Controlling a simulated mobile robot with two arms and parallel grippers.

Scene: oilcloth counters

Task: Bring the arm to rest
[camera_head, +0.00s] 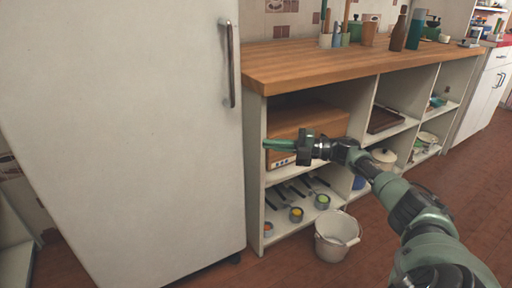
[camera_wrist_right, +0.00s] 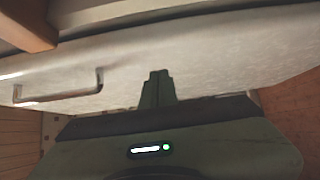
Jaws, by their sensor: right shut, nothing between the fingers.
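My right arm reaches in from the lower right in the head view. Its gripper (camera_head: 278,145) is shut and empty, pointing left in front of the open shelf unit, near the edge of the fridge. In the right wrist view the closed green fingers (camera_wrist_right: 157,88) show at the centre, with the pale fridge door beyond them. I cannot tell whether the fingertips touch anything. My left gripper is in neither view.
A white fridge (camera_head: 130,130) with a vertical handle (camera_head: 229,65) fills the left. A wooden counter (camera_head: 330,62) tops open shelves holding a wooden box (camera_head: 315,118), pans and pots. A white bucket (camera_head: 335,248) stands on the floor below my arm. The floor at right is clear.

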